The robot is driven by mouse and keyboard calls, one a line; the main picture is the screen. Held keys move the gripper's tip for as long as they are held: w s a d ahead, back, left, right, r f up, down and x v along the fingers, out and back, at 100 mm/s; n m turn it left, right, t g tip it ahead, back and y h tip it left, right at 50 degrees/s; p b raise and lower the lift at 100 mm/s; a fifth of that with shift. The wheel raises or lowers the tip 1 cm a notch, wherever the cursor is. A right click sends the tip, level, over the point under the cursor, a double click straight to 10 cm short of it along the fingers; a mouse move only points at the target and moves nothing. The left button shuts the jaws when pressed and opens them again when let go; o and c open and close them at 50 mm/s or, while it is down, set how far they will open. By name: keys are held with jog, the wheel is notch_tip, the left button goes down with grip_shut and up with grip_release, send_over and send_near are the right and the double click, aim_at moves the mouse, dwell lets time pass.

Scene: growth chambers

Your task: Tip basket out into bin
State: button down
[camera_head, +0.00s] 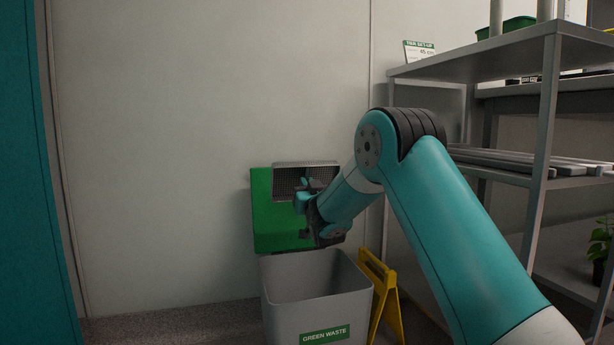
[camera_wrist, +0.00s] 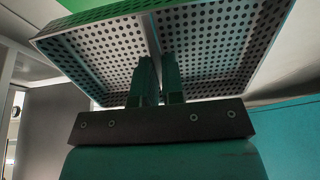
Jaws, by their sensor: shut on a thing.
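A grey perforated metal basket (camera_head: 291,180) is held up above the bin, in front of its raised green lid (camera_head: 268,215). My gripper (camera_head: 306,193) is shut on the basket. In the wrist view the basket (camera_wrist: 95,55) fills the top, with the gripper fingers (camera_wrist: 157,80) shut on a thin upright part at its middle. I cannot tell which face of the basket shows there, and I see no contents. The grey bin (camera_head: 315,285), labelled "GREEN WASTE", stands open on the floor below the gripper. The bottom of the bin is hidden.
A yellow folding floor sign (camera_head: 385,290) stands close to the right of the bin. A grey metal rack (camera_head: 545,140) fills the right side, with a potted plant (camera_head: 600,245) at the edge. A plain wall is behind; floor to the bin's left is clear.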

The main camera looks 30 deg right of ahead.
jog(key=g+y+p, duration=0.2)
jog(key=g+p, duration=0.5)
jog(key=p, duration=0.3)
jog(key=w+f+g+y+p, duration=0.1)
jog(key=g+y+p, duration=0.1)
jog(key=g+p, duration=0.5)
jog(key=f+g+y+p, duration=0.1)
jog(key=g+y+p, duration=0.1)
jog(key=g+p, duration=0.5)
jog(key=shift+w+d+f+p, duration=0.25)
jog(key=shift+w+p, duration=0.05)
jog(key=shift+p, duration=2.75)
jog(key=shift+s+r+g+b, duration=0.1)
jog(key=shift+r+g+b, duration=0.25)
jog(key=shift+b, duration=0.1)
jog(key=shift+a, duration=0.1)
